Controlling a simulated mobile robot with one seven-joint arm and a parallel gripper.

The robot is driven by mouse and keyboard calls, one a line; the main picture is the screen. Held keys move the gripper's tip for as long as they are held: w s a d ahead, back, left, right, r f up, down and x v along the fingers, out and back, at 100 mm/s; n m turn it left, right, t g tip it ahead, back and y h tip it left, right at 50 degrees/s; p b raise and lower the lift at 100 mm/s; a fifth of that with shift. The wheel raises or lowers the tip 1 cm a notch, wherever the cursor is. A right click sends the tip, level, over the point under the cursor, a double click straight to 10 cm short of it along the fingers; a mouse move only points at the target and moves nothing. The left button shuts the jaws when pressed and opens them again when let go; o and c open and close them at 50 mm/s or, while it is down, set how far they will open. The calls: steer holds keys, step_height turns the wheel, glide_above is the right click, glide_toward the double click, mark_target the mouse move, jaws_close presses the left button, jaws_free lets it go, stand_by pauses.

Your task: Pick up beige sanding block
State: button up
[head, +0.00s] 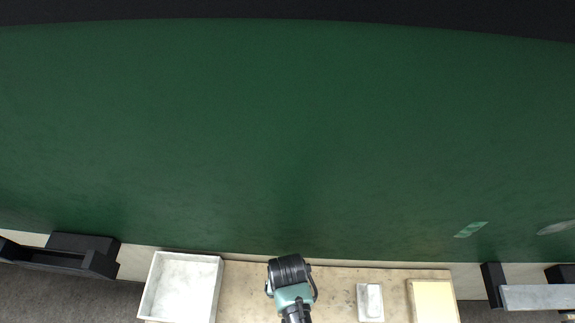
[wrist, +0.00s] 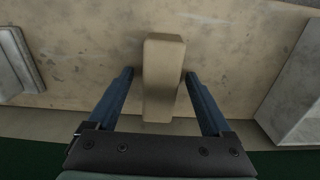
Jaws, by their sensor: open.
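A beige sanding block (wrist: 163,75) lies on the worn pale bench top in the wrist view, its long side running up the picture. My gripper (wrist: 159,73) is open, with one blue finger on each side of the block. A gap shows on the left; the right fingertip appears closer to the block. I cannot tell how far the fingertips are above the bench. In the head view my gripper (head: 290,271) is over the bench, and the block cannot be made out there.
A white open tray (head: 158,285) stands on the bench (head: 335,285) to the left in the head view. A small whitish dish-like item (head: 370,301) and a pale yellow box (head: 433,301) are to the right. A large green panel (head: 290,130) rises behind the bench. Dark brackets flank both ends.

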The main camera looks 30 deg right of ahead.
jaws_close()
steer(key=shift+r, duration=0.15)
step_height(320, 180, up, 10)
steer(key=shift+f, duration=0.1)
stand_by(0.6)
